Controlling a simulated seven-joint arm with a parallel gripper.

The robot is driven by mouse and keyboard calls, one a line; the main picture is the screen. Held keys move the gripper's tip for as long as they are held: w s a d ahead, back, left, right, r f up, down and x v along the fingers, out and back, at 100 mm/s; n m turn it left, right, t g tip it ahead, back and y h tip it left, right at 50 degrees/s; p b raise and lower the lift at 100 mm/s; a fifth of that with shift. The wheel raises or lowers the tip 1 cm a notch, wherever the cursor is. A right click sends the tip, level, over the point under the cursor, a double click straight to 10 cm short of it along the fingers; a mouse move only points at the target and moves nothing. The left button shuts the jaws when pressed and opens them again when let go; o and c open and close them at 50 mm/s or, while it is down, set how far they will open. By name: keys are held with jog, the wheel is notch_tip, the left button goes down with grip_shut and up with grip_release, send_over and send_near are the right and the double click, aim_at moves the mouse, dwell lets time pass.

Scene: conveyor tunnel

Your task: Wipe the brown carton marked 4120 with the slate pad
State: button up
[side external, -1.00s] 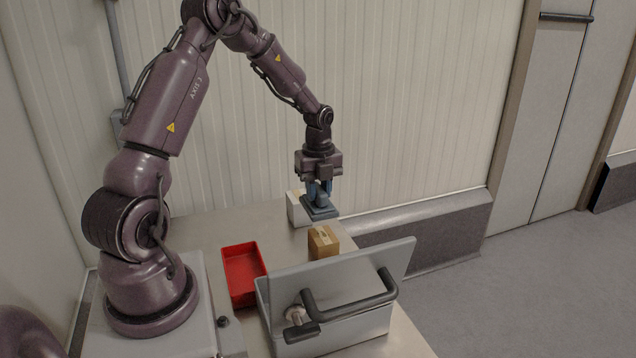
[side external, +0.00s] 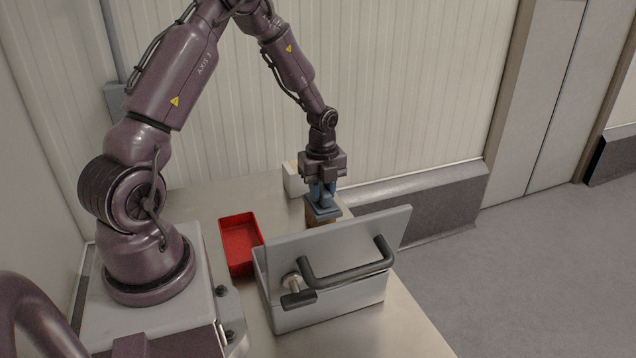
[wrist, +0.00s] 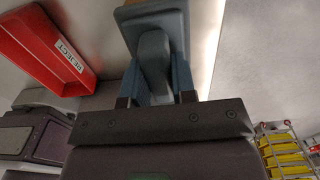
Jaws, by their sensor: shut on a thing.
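My gripper (side external: 322,190) is shut on the grip of the slate pad (side external: 323,211) and holds it flat, facing down. In the wrist view the pad (wrist: 176,22) shows between and beyond the fingers. The brown carton (side external: 317,223) is directly under the pad, and only a strip of it shows below the pad's edge. The pad looks to be on or just above the carton's top; I cannot tell if they touch. The carton's marking is not readable.
A grey metal box with a raised panel and dark handle (side external: 345,276) stands in front of the carton. A red tray (side external: 226,249) marked REJECT lies to the left. A white carton (side external: 292,180) stands behind. The table's right edge is close to the carton.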

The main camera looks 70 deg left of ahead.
jog(key=shift+d, duration=1.05)
jog(key=shift+s+a, duration=0.1)
jog(key=shift+a, duration=3.05)
jog(key=shift+a+r, duration=0.1)
jog(key=shift+a, duration=0.05)
notch_tip(320, 180, up, 8)
